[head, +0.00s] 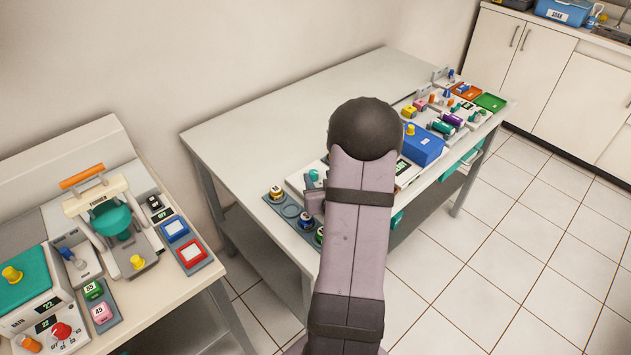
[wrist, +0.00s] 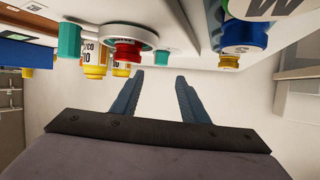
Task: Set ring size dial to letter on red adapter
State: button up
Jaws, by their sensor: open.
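My gripper (wrist: 158,76) is open in the wrist view, its two blue-grey fingers apart with nothing between them. A red ring-shaped part (wrist: 127,54), possibly the red adapter, sits just beyond the left fingertip, against a white round part (wrist: 125,33) that may be the dial. No letter is readable on either. A blue adapter-like piece (wrist: 245,36) marked S stands to the right of the fingers, apart from them. In the head view my arm hides the gripper and most of the device in front of it.
Teal posts (wrist: 163,58) and yellow labelled containers (wrist: 95,58) flank the red part closely. A mat (head: 270,205) with small round jars lies left of my arm. A blue box (head: 422,146) stands right of it. The table's back left (head: 260,130) is clear.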

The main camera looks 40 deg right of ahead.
aim_at(314, 174)
jog(key=shift+s+f+n+y+b, duration=0.2)
jog(key=shift+s+n+y+b, duration=0.15)
jog(key=shift+s+n+y, duration=0.45)
jog(key=shift+s, duration=0.15)
jog(key=shift+p+x, duration=0.6)
jog(key=shift+x, duration=3.1)
jog(key=shift+r, duration=0.1)
grip_shut()
